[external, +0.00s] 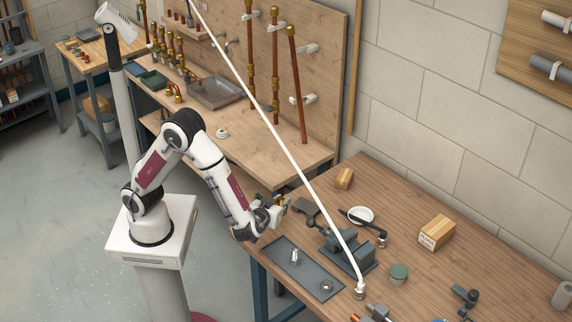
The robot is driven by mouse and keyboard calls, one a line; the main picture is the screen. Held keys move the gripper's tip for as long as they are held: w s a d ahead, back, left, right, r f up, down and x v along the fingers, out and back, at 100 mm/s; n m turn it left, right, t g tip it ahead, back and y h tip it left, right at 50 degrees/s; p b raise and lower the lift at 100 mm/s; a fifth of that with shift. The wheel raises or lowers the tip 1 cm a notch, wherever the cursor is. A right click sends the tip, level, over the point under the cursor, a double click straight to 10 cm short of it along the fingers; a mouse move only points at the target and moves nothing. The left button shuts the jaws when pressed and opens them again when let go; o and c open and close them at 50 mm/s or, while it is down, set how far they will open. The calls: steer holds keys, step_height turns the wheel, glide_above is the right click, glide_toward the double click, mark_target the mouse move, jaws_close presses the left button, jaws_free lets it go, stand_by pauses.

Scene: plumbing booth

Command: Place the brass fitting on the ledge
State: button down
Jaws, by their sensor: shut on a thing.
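My gripper (284,204) is above the near left corner of the brown workbench and is shut on a small piece. A bit of brass colour shows at the jaws, which I take to be the brass fitting (278,197); most of it is hidden and its tilt cannot be told. A narrow wooden ledge (188,33) sticks out from the upright wooden board at the back left, with small pieces standing on it. My gripper is well apart from that ledge, lower and to the right in the picture.
A long white pole (290,150) slants across the view to the workbench (400,190). Copper pipes (275,70) stand against the board.

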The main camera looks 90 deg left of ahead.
steer(key=a+f+n+g, duration=0.2)
steer(key=a, duration=2.2)
steer(key=a+f+n+g, duration=0.2)
steer(key=a+f+g, duration=0.1)
steer(key=a, duration=2)
steer(key=w+a+r+m+t, duration=0.1)
steer(key=w+a+m+t, duration=0.2)
steer(key=w, duration=0.4)
steer(key=shift+a+r+t, duration=0.15)
steer(key=shift+a+t, duration=0.2)
steer(key=shift+t, duration=0.15)
steer(key=shift+s, duration=0.1)
steer(key=shift+f, duration=3.1)
steer(key=shift+f, duration=1.9)
